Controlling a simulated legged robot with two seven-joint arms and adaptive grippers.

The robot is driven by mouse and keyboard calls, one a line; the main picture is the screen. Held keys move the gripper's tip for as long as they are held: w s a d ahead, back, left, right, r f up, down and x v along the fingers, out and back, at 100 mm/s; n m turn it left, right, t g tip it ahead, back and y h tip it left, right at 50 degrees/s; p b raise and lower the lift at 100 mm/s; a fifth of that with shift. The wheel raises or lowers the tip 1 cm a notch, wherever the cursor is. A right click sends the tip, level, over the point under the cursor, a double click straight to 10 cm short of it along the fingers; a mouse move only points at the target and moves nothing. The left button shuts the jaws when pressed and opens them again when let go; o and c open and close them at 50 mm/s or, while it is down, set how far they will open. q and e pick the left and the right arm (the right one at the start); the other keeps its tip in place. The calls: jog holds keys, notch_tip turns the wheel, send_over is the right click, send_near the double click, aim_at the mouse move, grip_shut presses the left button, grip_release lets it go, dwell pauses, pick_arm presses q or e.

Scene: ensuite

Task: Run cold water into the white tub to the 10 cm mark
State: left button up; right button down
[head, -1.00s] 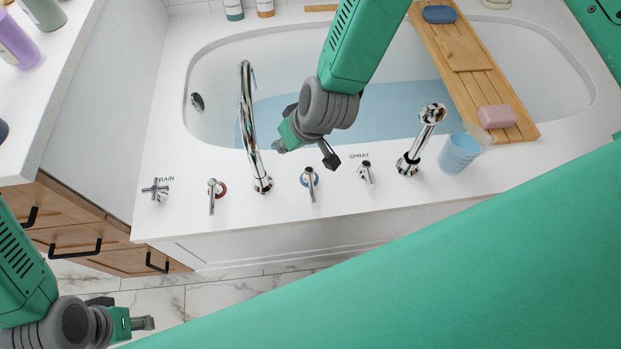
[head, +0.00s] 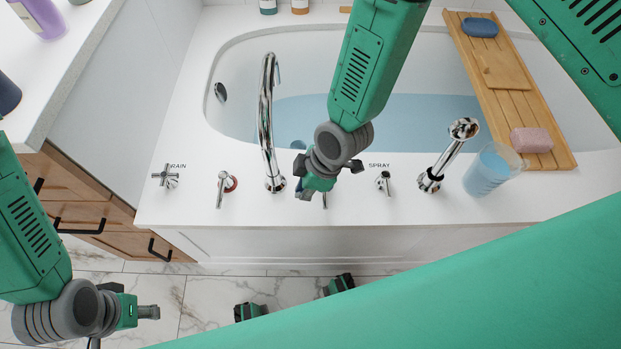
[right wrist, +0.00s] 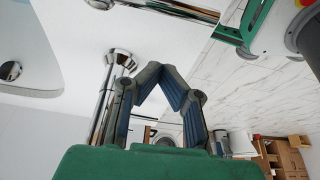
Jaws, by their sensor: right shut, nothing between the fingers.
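The white tub (head: 222,122) holds pale blue water (head: 400,110) over part of its floor; no 10 cm mark can be made out. The tall chrome spout (head: 265,130) stands on the front rim, and I see no stream from it. Right of it is a lever tap (head: 324,203), mostly hidden behind my right gripper (head: 309,191). That gripper is shut and empty, pointing down at this tap; contact cannot be told. Its fingertips meet in the right wrist view (right wrist: 160,72), beside chrome fittings. My left gripper (head: 147,312) is low at the left, away from the tub; its opening is unclear.
On the rim are the drain cross handle (head: 166,177), a red-ringed lever (head: 223,188), the spray lever (head: 384,183), a hand shower (head: 447,157) and a blue cup (head: 487,172). A wooden caddy (head: 505,95) crosses the tub at right. Drawers (head: 75,205) stand left.

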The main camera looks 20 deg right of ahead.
jog(key=shift+s+d+f, duration=0.2)
jog(key=shift+d+f, duration=0.1)
jog(key=shift+d, duration=0.3)
jog(key=shift+s+d+f, duration=0.2)
jog(key=shift+d+f, duration=0.05)
jog(key=shift+d, duration=0.35)
jog(key=shift+s+d+f, duration=0.1)
jog(key=shift+s+d, duration=0.05)
jog(key=shift+d, duration=0.35)
